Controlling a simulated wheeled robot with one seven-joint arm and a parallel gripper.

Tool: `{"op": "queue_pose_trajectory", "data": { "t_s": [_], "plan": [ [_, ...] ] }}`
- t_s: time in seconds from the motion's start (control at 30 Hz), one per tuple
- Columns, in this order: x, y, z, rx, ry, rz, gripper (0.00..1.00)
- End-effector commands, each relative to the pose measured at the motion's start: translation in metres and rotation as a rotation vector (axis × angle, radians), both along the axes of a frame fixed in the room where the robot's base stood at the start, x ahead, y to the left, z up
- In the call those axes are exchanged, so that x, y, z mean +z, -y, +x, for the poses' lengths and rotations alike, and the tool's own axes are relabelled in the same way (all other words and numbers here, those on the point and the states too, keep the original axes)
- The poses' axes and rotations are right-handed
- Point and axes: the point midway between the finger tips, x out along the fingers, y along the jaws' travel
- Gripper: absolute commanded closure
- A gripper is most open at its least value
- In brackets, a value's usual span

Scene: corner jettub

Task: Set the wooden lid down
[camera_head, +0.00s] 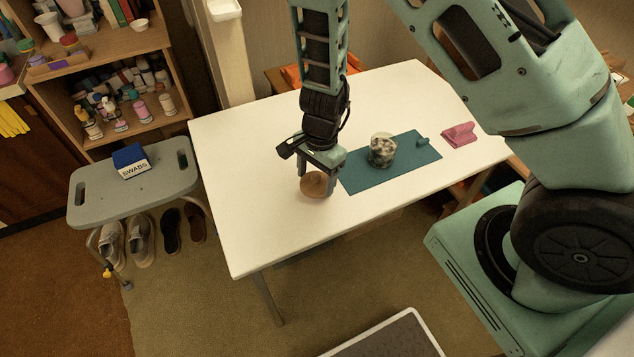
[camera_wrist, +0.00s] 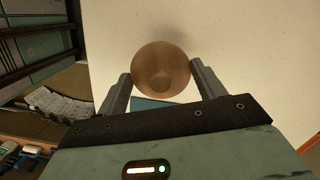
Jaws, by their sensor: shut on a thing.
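The round brown wooden lid (camera_head: 313,184) is at my gripper's fingertips, over the white table left of the teal mat. In the wrist view the lid (camera_wrist: 161,69) sits between the two fingers, with its knob facing the camera. My gripper (camera_head: 322,178) is shut on the lid. A soft shadow shows beside the lid in the wrist view; I cannot tell whether the lid touches the table. A glass jar (camera_head: 382,150) with dark and pale contents stands on the teal mat, right of my gripper.
The white table (camera_head: 255,235) is bare in front and to the left. The teal mat (camera_head: 365,182) also carries a small teal object (camera_head: 423,141). A folded pink cloth (camera_head: 459,135) lies to its right. A grey stool (camera_head: 92,207) with a blue swabs box (camera_head: 131,161) stands left.

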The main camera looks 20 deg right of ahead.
Motion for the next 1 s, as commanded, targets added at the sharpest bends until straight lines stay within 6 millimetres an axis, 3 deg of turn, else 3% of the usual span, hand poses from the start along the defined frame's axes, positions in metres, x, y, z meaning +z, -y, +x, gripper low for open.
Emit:
{"op": "queue_pose_trajectory", "data": {
  "t_s": [0.1,0.2,0.6,0.63,0.7,1.0],
  "plan": [
    [-0.021,0.000,-0.001,-0.002,-0.003,-0.001,0.50],
    [-0.029,0.000,-0.001,-0.002,-0.002,0.000,0.50],
    [-0.034,0.000,0.000,0.000,-0.001,0.000,0.50],
    [-0.034,0.000,0.000,0.000,-0.001,0.000,0.29],
    [-0.032,0.000,0.000,0.000,-0.001,0.000,0.10],
    [-0.031,0.000,0.000,0.000,-0.001,0.000,0.10]
  ]
}}
